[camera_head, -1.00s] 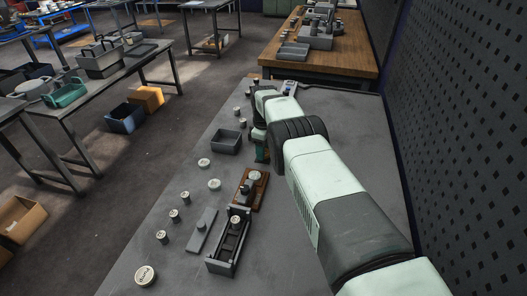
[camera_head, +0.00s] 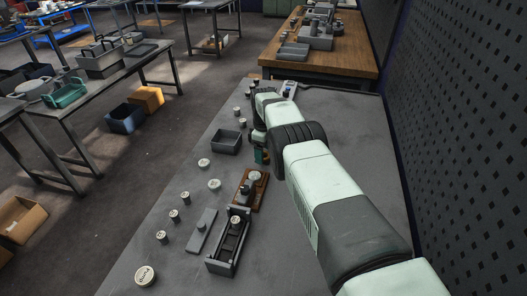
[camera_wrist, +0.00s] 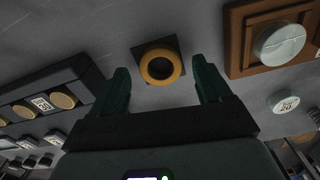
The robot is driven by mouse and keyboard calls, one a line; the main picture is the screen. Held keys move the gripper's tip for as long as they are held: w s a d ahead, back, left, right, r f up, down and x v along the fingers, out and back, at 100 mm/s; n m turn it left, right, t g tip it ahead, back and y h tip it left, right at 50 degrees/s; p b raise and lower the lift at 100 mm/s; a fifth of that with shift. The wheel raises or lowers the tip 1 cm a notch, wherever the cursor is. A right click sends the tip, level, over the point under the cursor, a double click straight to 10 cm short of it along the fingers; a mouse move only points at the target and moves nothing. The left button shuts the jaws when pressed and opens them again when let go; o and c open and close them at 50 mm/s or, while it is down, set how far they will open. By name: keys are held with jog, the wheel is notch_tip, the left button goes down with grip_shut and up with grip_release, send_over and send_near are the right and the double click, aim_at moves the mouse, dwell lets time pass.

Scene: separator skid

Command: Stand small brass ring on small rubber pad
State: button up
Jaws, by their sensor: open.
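The small brass ring (camera_wrist: 160,66) shows yellow in the wrist view, with a dark centre. It lies over a dark square, which looks like the small rubber pad (camera_wrist: 181,45); pad corners show around it. Whether the ring touches the pad I cannot tell. My gripper (camera_wrist: 162,71) is open, with one dark green finger on each side of the ring and visible gaps between. In the head view my gripper (camera_head: 262,156) is partly hidden by my arm, and I cannot make out the ring or pad there.
A brown wooden block with a pale round knob (camera_wrist: 280,40) is close on the right in the wrist view. A dark rack with round caps (camera_wrist: 45,100) is on the left. In the head view a grey open bin (camera_head: 225,142) and several capped pieces stand left of my gripper.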

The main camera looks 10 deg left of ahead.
notch_tip(320, 180, up, 11)
jog(key=shift+r, duration=0.2)
jog(key=d+r+m, duration=0.1)
jog(key=d+r, duration=0.1)
jog(key=r, duration=0.3)
jog(key=d+r+m+t, duration=0.1)
jog(key=d+r, duration=0.2)
jog(key=r, duration=0.3)
jog(key=d+r+m, duration=0.1)
jog(key=d+r, duration=0.1)
jog(key=r, duration=0.3)
jog(key=s+d+r+m+t, duration=0.1)
jog(key=s+d+r+m, duration=0.1)
jog(key=s+d+r, duration=0.4)
jog(key=s+d+r+m+t, duration=0.15)
jog(key=s+d+r, duration=0.25)
jog(key=r, duration=0.5)
jog(key=s+d+r+m+t, duration=0.15)
jog(key=s+d+m, duration=0.3)
jog(key=s, duration=0.75)
jog(key=s+d+r+m, duration=0.3)
jog(key=s+d, duration=0.3)
jog(key=s, duration=0.6)
jog(key=s+d+f+m, duration=0.1)
jog(key=s+f+m, duration=0.1)
jog(key=s+f, duration=0.2)
jog(key=s, duration=0.3)
jog(key=shift+s+d+t, duration=0.2)
jog(key=shift+d+t, duration=0.1)
